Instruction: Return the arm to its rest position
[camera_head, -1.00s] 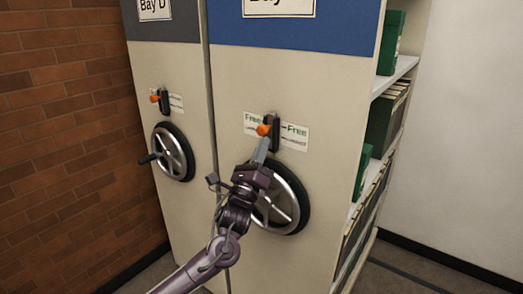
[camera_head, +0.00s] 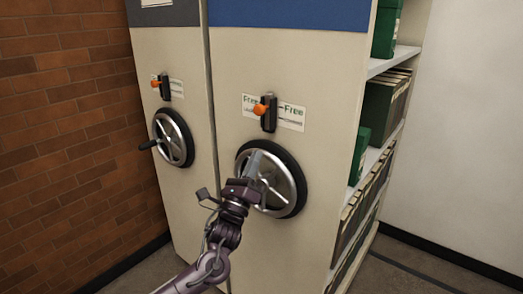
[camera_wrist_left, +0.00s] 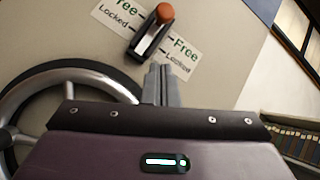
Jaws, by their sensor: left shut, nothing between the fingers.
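My left arm reaches in from the bottom left in the head view, and its gripper (camera_head: 254,162) is in front of the near bay's handwheel (camera_head: 290,200). The gripper is shut and empty, with its fingers together in the left wrist view (camera_wrist_left: 160,84). The near bay's lock lever (camera_head: 268,112) has an orange knob at its upper left, on a label reading Free and Locked. The lever also shows in the wrist view (camera_wrist_left: 152,35), ahead of the fingertips and apart from them. My right gripper is not in view.
A second cabinet to the left has its own handwheel (camera_head: 173,138) with a crank handle and an orange-knobbed lever (camera_head: 161,86). A brick wall (camera_head: 60,150) stands at the left. Open shelves (camera_head: 395,62) with green boxes line the right side. Floor shows at the lower right.

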